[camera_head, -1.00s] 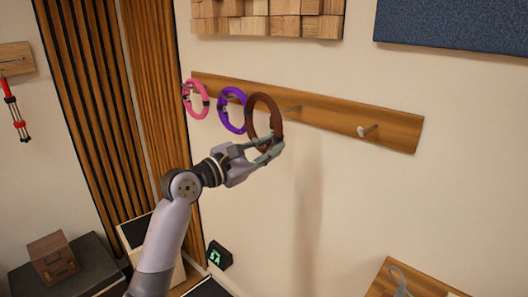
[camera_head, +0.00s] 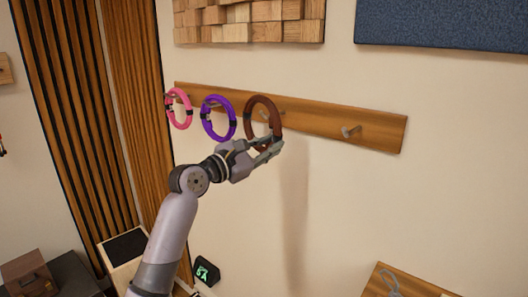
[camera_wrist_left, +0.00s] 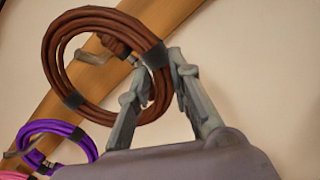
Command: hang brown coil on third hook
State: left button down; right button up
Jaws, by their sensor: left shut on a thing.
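The brown coil (camera_head: 250,103) is upright in my left gripper (camera_head: 270,150), which is shut on its lower right part. In the head view the coil overlaps the third hook (camera_head: 279,115); the hook's base shows through or beside the ring. In the left wrist view the brown coil (camera_wrist_left: 60,38) is large, with a hook (camera_wrist_left: 88,57) showing inside its ring, and the left gripper's fingers (camera_wrist_left: 160,75) pinch its right side. I cannot tell whether the hook passes through the coil. My right gripper is not in view.
A purple coil (camera_head: 204,117) and a pink coil (camera_head: 188,108) hang on the hooks to the left along the wooden rail (camera_head: 320,122). The fourth hook (camera_head: 350,132) at the right is empty. A blue panel (camera_head: 440,22) and wood blocks (camera_head: 250,22) are above.

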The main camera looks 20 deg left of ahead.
pick_arm(q)
jog(key=shift+b+x, duration=0.75)
jog(key=shift+x, duration=0.55)
jog(key=shift+w+d+f, duration=0.1)
jog(key=shift+w+f, duration=0.25)
jog(key=shift+f, duration=0.3)
jog(key=shift+w+f, duration=0.4)
jog(key=shift+f, duration=0.25)
jog(key=c, duration=1.6)
grip_release()
jog(key=shift+o, duration=1.2)
jog(key=shift+f, duration=0.15)
